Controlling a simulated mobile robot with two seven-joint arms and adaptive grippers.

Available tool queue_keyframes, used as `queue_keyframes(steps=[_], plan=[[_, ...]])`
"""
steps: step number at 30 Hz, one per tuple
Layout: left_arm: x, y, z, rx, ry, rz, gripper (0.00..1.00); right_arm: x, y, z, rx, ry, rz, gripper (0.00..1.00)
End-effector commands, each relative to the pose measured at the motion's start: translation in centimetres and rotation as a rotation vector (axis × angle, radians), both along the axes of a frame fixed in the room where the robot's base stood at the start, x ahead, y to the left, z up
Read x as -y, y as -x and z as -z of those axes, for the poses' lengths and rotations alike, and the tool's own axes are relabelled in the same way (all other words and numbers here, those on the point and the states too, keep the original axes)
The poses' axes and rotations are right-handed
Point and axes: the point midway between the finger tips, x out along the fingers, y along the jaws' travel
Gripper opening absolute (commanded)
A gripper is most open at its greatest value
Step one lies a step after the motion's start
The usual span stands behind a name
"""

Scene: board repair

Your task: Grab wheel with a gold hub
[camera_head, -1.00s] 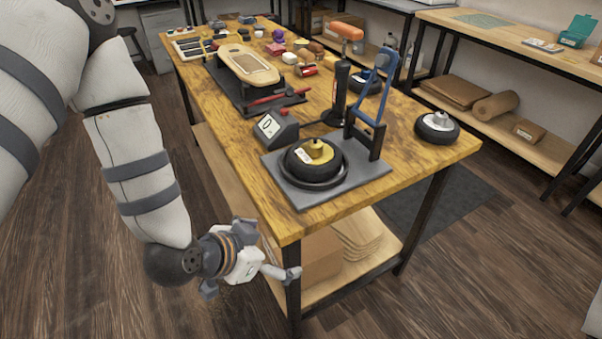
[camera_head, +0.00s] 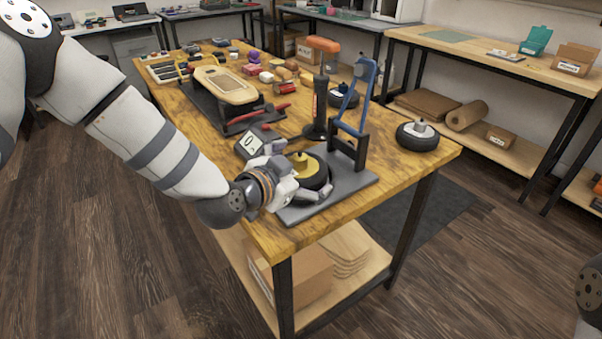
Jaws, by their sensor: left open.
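The wheel with a gold hub (camera_head: 318,169) is a black tyre with a gold centre, lying flat on a grey plate (camera_head: 358,186) at the near end of the wooden table. My left gripper (camera_head: 304,172) is open at the wheel's left side. One finger is at the far side of the wheel and the other at its near right side, so the wheel lies between them. I cannot tell whether the fingers touch it. The gripper hides the wheel's left part. My right gripper is out of view.
A blue-framed stand (camera_head: 355,105) rises from the back of the plate. A small display box (camera_head: 250,143) is just behind my left gripper. A silver-hub wheel (camera_head: 417,135) lies to the right, and another dark wheel (camera_head: 343,97) behind. A skateboard deck (camera_head: 226,85) lies farther back.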

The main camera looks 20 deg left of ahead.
Motion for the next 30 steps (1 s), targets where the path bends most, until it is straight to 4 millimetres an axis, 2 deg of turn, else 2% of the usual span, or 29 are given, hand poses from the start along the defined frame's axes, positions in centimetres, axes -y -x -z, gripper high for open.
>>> queue_keyframes(steps=[7, 8, 17, 25, 30], plan=[[0.2, -0.6, 0.2, 0.0, 0.0, 0.001, 0.98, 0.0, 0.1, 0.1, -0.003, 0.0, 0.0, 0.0], [0.2, -0.6, 0.1, 0.0, 0.0, 0.001, 0.96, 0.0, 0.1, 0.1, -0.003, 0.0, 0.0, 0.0], [0.2, -0.5, 0.2, 0.0, 0.0, 0.001, 0.28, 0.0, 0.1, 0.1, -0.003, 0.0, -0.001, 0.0], [0.2, -0.5, -0.1, 0.0, 0.001, 0.001, 0.27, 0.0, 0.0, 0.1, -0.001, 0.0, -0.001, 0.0], [0.3, -0.6, -2.7, 0.009, 0.0, 0.002, 0.27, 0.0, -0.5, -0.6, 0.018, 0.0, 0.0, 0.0]])
